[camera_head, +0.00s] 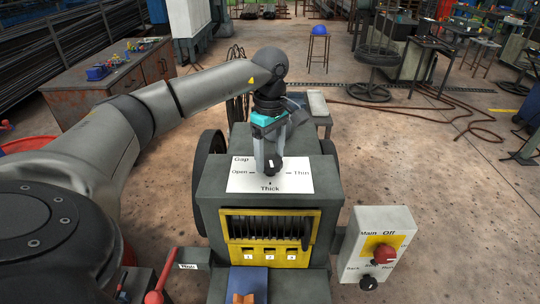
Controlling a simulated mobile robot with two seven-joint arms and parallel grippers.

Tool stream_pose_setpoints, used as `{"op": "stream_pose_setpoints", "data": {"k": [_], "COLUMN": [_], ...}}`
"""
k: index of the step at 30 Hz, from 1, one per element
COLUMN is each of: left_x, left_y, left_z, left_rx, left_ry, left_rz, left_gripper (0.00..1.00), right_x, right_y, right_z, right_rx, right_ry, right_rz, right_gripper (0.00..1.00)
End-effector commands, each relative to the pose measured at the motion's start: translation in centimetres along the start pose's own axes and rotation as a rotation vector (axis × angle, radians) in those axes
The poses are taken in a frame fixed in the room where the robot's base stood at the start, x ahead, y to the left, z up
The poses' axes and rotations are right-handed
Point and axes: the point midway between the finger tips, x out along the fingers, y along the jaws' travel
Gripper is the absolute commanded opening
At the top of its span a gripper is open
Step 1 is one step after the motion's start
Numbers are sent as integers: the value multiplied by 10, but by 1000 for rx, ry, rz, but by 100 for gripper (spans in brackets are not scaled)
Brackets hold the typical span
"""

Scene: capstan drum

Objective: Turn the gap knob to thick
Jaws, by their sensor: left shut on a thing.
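The gap knob (272,164) is a small black knob on a white label plate (243,184) on top of the grey machine (210,188). The plate reads Gap, with Open at left, Thin at right and Thick at the front. My left gripper (271,154) comes down from above and is shut on the knob. Its fingers hide part of the knob, and I cannot tell for sure which mark the knob points to. My right gripper does not show.
A control box (378,240) with a red knob on a yellow plate stands at the right. A red-handled lever (154,297) is at the front left. A yellow panel (270,254) with numbered tags is on the machine's front. The floor to the right is mostly clear.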

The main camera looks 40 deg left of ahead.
Motion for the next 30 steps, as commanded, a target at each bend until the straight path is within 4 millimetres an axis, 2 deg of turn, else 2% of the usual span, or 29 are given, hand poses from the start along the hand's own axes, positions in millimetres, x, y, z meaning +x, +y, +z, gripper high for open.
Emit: {"op": "stream_pose_setpoints", "data": {"k": [12, 27, 28, 30], "left_x": [-1, -2, -2, -1], "left_y": [1, 1, 1, 1], "left_z": [1, 1, 1, 1], "left_rx": [165, 180, 180, 180], "left_ry": [-3, -3, -3, -3], "left_rz": [4, 4, 4, 4], "left_gripper": [15, 15, 73, 81], "right_x": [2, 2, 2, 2], "right_y": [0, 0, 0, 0], "right_z": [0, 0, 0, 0], "right_rx": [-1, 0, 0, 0], "right_ry": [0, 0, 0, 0], "right_rz": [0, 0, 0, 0], "right_gripper": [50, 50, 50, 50]}}
